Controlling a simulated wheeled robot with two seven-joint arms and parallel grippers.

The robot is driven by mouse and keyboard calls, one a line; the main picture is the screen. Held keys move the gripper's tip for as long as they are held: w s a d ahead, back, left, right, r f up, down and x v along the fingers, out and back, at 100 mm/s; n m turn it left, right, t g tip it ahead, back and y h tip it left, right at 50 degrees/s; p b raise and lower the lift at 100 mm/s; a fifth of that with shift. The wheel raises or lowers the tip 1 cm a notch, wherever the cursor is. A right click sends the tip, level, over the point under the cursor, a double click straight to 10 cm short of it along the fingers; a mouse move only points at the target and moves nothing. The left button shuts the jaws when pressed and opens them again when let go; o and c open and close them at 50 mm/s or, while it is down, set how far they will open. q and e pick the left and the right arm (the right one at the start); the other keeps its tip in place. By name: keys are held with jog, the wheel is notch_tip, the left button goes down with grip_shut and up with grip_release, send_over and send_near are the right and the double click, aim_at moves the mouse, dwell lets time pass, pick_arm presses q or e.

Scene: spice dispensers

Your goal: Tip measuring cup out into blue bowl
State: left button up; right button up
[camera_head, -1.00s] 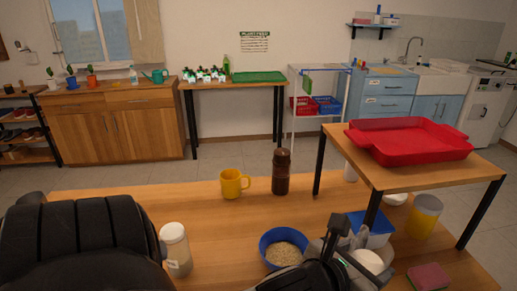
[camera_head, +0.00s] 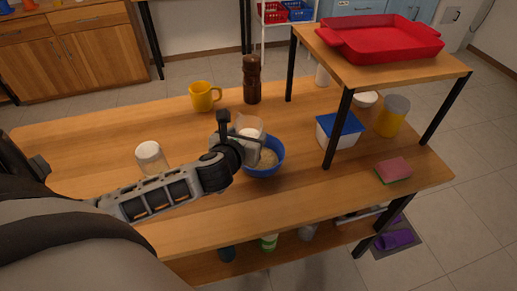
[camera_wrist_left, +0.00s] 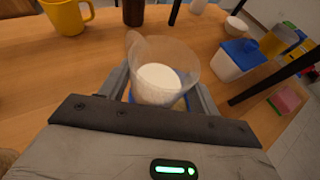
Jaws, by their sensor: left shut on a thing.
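My left gripper (camera_head: 240,142) is shut on a clear measuring cup (camera_head: 250,126) with white contents. In the left wrist view the cup (camera_wrist_left: 165,55) stands between the fingers, its mouth facing up towards the camera, and white material (camera_wrist_left: 158,82) lies inside. The blue bowl (camera_head: 276,164) is on the table and holds pale grainy stuff. In the head view the cup overlaps the bowl's far left rim and appears above it. In the left wrist view the cup hides most of the bowl. My right gripper is not in view.
A yellow mug (camera_head: 203,97) and a brown grinder (camera_head: 251,80) stand behind the bowl. A white-capped jar (camera_head: 151,158) is on the left. A blue-lidded tub (camera_head: 338,130), a yellow canister (camera_head: 393,116) and a sponge (camera_head: 393,170) are on the right. A raised shelf holds a red tray (camera_head: 380,42).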

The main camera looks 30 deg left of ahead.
aim_at(239, 119)
pick_arm(q)
jog(key=shift+w+a+f+m+t+h, duration=0.1)
jog(key=shift+w+a+f+m+h, duration=0.6)
jog(key=shift+a, duration=1.1)
jog(key=shift+w+a+f+m+t+h, duration=0.1)
jog(key=shift+w+a+f+m+h, duration=0.55)
jog(key=shift+a, duration=1.2)
jog(key=shift+w+a+f+m+t+h, duration=0.15)
jog(key=shift+w+a+f+h, duration=0.3)
jog(key=shift+w+a+f, duration=0.95)
jog(key=shift+s+a+r, duration=0.35)
jog(key=shift+r, duration=0.2)
jog(key=shift+s+d+r+m+y, duration=0.2)
jog(key=shift+d+m+y, duration=0.2)
jog(key=shift+d+m, duration=0.25)
jog(key=shift+s+d+r+m+t+y, duration=0.3)
jog(key=shift+d+r+m+t+y, duration=0.25)
jog(key=shift+d+r+m, duration=0.4)
jog(key=shift+s+d+r+m+t+y, duration=0.25)
jog(key=shift+d+r+m+t+y, duration=0.25)
jog(key=shift+d+r+m, duration=0.4)
jog(key=shift+d+f, duration=0.1)
jog(key=shift+d, duration=0.2)
